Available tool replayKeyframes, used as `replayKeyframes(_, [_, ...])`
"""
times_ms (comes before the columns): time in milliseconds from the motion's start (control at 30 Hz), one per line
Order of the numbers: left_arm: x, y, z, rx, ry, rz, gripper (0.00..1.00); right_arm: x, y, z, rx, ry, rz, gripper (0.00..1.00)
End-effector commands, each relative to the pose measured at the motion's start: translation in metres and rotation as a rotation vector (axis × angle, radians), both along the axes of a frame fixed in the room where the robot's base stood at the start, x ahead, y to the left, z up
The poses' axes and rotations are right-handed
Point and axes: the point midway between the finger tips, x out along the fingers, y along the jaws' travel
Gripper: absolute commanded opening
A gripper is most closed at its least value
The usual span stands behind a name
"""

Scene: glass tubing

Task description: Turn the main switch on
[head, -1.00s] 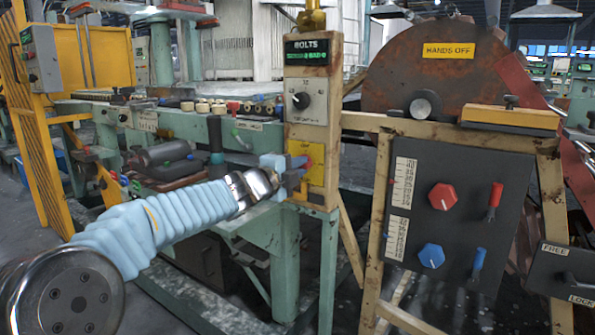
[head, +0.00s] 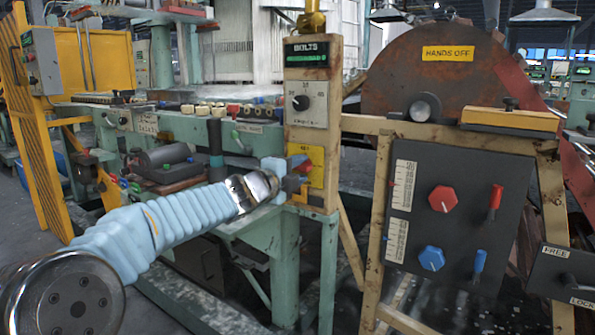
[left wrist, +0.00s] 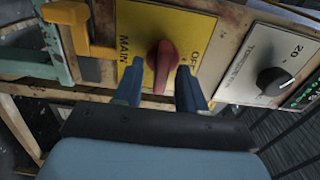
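The main switch is a red knob (left wrist: 162,62) on a yellow plate (left wrist: 137,30) marked MAIN and OFF, in the left wrist view. In the head view, the yellow plate (head: 316,158) is on the wooden post, with only part of the red knob (head: 299,162) showing. My left gripper (left wrist: 159,88) is open, with one blue finger on each side of the knob's lower end; narrow gaps seem to show beside it. In the head view, my left gripper (head: 287,178) is right in front of the plate and hides its lower left. My right gripper is not in view.
A yellow hook-like bracket (left wrist: 80,40) is left of the plate in the left wrist view. A black panel (head: 465,190) with red and blue knobs stands to the right.

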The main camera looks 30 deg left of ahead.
Motion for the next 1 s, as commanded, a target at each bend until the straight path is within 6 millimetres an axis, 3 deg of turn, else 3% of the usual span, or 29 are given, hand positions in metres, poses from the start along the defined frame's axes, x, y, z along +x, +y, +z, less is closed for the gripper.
replayKeyframes(267, [-0.014,0.002,0.002,0.000,-0.002,0.002,0.40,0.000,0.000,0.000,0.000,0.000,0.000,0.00])
replayKeyframes(700, [-0.113,0.009,0.002,-0.001,-0.002,0.002,0.40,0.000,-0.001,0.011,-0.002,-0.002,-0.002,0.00])
replayKeyframes(1000, [-0.138,0.011,0.000,0.000,0.000,0.000,0.40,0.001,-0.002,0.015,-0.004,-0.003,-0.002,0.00])
